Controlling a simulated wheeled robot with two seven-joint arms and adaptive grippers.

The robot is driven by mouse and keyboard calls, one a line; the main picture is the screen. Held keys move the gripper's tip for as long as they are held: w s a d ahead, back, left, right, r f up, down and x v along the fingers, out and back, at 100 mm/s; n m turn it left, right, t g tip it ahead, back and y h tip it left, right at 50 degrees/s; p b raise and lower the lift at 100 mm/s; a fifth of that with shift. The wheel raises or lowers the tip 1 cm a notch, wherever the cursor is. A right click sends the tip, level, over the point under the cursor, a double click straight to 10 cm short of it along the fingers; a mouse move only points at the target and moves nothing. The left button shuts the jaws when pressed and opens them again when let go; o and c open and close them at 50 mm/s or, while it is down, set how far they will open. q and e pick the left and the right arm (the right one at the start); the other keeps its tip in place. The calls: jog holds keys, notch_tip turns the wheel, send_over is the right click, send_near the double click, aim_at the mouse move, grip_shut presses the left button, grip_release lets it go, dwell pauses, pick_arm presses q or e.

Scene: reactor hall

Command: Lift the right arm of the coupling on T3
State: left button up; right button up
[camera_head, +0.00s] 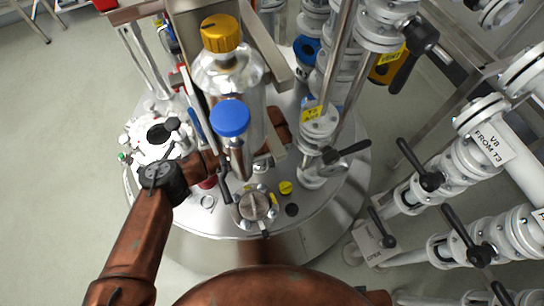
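On the round steel lid of the vessel (325,200), a short metal cylinder with a blue cap (229,118) stands in front of a larger clear and silver vessel with a yellow cap (221,33). A dark lever (224,186) hangs at the cylinder's left; I cannot tell whether it belongs to the coupling. I cannot pick out the coupling's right arm or a T3 label on this lid with certainty. My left arm comes in from the lower left and passes behind the cylinder, which hides its end. I see no fingertips of either gripper.
A round sight port (254,205) and a small yellow cap (286,187) lie on the lid's front. A black valve handle (345,150) stands to the right. Open floor lies at left.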

pick_arm(q)
grip_shut()
dwell(0.3)
jog(key=shift+r, duration=0.1)
jog(key=h+p, duration=0.2)
jog(key=h, duration=0.1)
jog(key=shift+d+r, duration=0.2)
jog(key=shift+r, duration=0.15)
jog(key=shift+d+r+g+h, duration=0.15)
jog(key=shift+d+r+h, duration=0.1)
jog(key=shift+h, duration=0.75)
jog(key=shift+d+r+g+h, duration=0.15)
jog(key=shift+r+h, duration=0.1)
jog(key=shift+h, duration=0.75)
pick_arm(e)
jog(key=shift+s+d+f, duration=0.15)
jog(key=shift+s+f, duration=0.05)
jog(key=shift+f, duration=0.7)
jog(key=shift+s+d+f, duration=0.15)
jog(key=shift+s+f, duration=0.1)
jog(key=shift+f, duration=0.7)
jog(key=shift+s+d+f, duration=0.15)
jog(key=shift+s+f, duration=0.05)
jog(key=shift+f, duration=0.7)
jog(key=shift+r, duration=0.1)
